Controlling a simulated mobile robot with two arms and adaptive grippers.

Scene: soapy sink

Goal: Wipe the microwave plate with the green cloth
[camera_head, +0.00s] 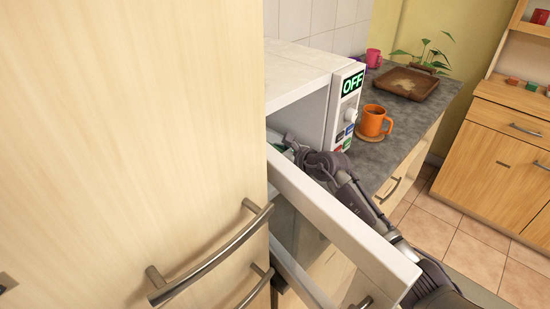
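The white microwave (303,72) stands on the counter with its door (345,228) swung open toward me; its display reads OFF. My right arm reaches in over the open door, and my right gripper (292,149) is at the microwave's opening. The gripper's fingertips are mostly hidden by the tall wooden panel, so I cannot tell whether they are open or shut. A small greenish patch shows at the gripper, too little to identify as the green cloth. The microwave plate is hidden inside. My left gripper is not in view.
A tall wooden cabinet front (120,120) with metal handles fills the left side. An orange mug (373,122) stands on the grey counter (405,150) beside the microwave. A brown tray (405,83), a plant (428,58) and a pink cup (373,58) are farther back. Tiled floor (470,258) lies at right.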

